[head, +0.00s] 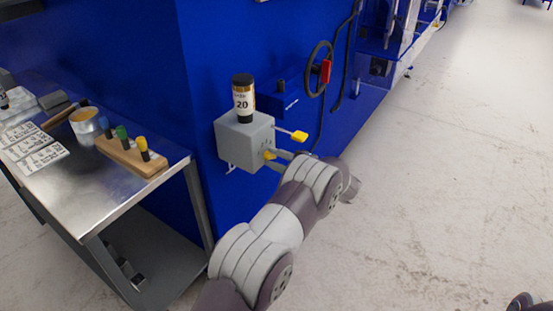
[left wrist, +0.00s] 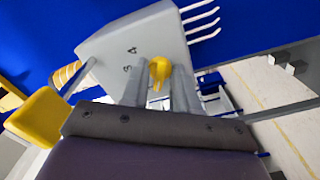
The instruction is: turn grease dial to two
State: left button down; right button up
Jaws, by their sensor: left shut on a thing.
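A grey grease box (head: 243,140) is fixed to the blue machine, with a black-capped cartridge (head: 243,98) marked 20 upright on top. The small yellow dial (head: 268,155) is on the face towards my left arm. My left gripper (head: 273,158) is shut on this dial. In the left wrist view the yellow dial (left wrist: 159,69) shows between the fingers of my left gripper (left wrist: 160,80), with the numerals 3 and 4 beside it on the grey box (left wrist: 130,45). Other marks and the dial's pointer are hidden or too small to read.
A lever with a yellow handle (head: 299,137) sticks out of the box close above my gripper; the yellow handle (left wrist: 38,117) is large in the left wrist view. A metal cart (head: 100,205) stands left. A handwheel (head: 318,69) is behind.

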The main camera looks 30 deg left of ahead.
pick_arm(q)
jog(key=m+p, duration=0.1)
jog(key=m, duration=0.2)
jog(key=shift+p, duration=0.35)
jog(key=shift+m+p, duration=0.8)
jog(key=shift+m, duration=1.5)
jog(key=shift+f, duration=0.1)
jog(key=c, duration=1.2)
grip_release()
